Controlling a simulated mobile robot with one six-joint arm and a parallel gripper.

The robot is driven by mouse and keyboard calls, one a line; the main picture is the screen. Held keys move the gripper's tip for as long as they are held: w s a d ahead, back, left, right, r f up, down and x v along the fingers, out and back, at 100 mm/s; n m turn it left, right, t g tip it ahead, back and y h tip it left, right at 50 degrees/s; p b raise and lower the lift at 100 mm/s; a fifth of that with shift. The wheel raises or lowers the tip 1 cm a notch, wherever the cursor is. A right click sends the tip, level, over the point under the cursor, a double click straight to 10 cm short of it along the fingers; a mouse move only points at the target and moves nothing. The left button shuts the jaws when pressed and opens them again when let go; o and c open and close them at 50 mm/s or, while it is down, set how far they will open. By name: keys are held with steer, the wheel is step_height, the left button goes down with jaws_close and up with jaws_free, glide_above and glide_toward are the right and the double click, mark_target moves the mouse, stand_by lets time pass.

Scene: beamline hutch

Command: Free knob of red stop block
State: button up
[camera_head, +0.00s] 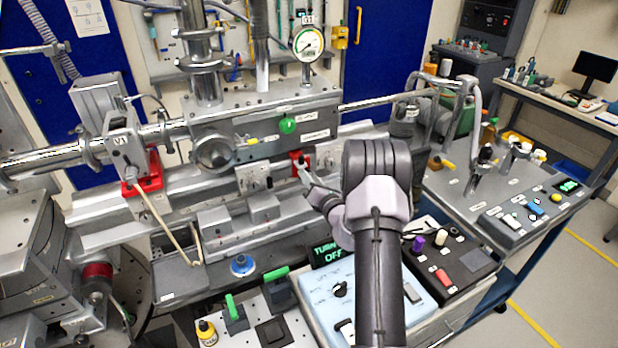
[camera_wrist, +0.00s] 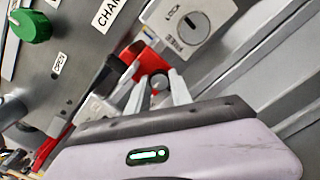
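A small red stop block (camera_head: 299,158) sits on the rail below the grey housing, right of centre. In the wrist view the red block (camera_wrist: 150,62) is just beyond my gripper's fingertips, with a small round knob (camera_wrist: 158,83) on its near side. My gripper (camera_head: 304,172) is at the block in the head view. In the wrist view my gripper's two fingers (camera_wrist: 160,80) stand apart, one on each side of the knob. Whether they touch the knob cannot be told. My arm hides part of the rail to the right.
A green knob (camera_head: 288,125) is on the housing just above, with a gauge (camera_head: 307,42) higher up. A grey plate with a dark slot (camera_wrist: 188,25) is beside the block. A red bracket (camera_head: 142,183) is farther left. Control boxes (camera_head: 330,290) stand below my arm.

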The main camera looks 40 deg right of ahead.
steer(key=o, duration=0.4)
steer(key=shift+c, duration=0.2)
steer(key=shift+s, duration=0.1)
steer(key=p+v, duration=0.1)
steer(key=v, duration=1.6)
steer(key=shift+a+p, duration=0.15)
steer(key=shift+p, duration=0.15)
steer(key=shift+r, duration=0.1)
